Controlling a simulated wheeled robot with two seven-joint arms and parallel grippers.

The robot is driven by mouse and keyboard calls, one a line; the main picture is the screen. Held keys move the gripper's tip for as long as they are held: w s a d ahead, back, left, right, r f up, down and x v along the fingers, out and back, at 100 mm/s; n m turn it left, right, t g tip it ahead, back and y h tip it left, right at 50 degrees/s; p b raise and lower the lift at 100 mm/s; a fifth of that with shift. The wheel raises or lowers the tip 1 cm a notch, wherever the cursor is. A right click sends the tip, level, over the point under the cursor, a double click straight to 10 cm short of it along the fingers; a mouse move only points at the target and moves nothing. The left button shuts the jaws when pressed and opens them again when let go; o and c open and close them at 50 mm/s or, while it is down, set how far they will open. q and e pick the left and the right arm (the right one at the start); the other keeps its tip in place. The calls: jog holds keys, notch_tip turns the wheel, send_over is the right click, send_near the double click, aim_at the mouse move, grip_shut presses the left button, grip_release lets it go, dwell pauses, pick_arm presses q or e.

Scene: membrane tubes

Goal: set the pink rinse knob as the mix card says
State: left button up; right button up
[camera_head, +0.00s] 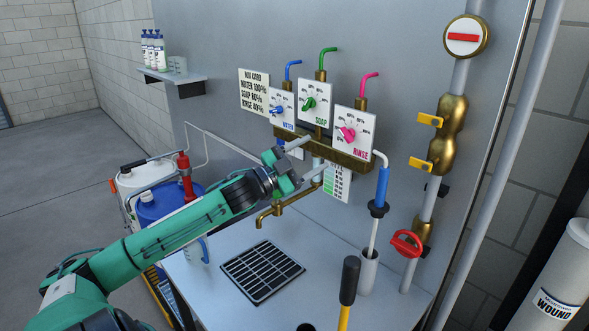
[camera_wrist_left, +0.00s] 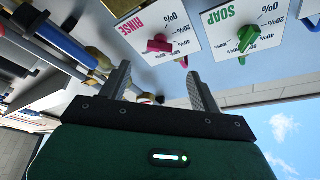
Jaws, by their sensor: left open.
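The pink rinse knob (camera_head: 347,134) is on the white RINSE panel (camera_head: 362,122), the rightmost of three dial panels on the wall. It also shows in the left wrist view (camera_wrist_left: 160,44), just beyond my fingertips. The mix card (camera_head: 254,92) is on the wall to the left; its small print seems to read water 100%, soap 80%, rinse 40%. My left gripper (camera_head: 314,156) is open and empty, left of and below the rinse knob in the head view. In the left wrist view its fingers (camera_wrist_left: 157,78) are spread, apart from the knob. My right gripper is not in view.
The green soap knob (camera_head: 309,103) and blue water knob (camera_head: 277,110) are left of the rinse panel. A brass manifold (camera_head: 325,148) runs below the panels, with a brass tap (camera_head: 268,213) under it. A blue-handled wand (camera_head: 381,186) hangs to the right.

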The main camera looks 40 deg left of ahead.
pick_arm(q)
jog(key=shift+b+v, duration=0.55)
jog(key=shift+v, duration=1.5)
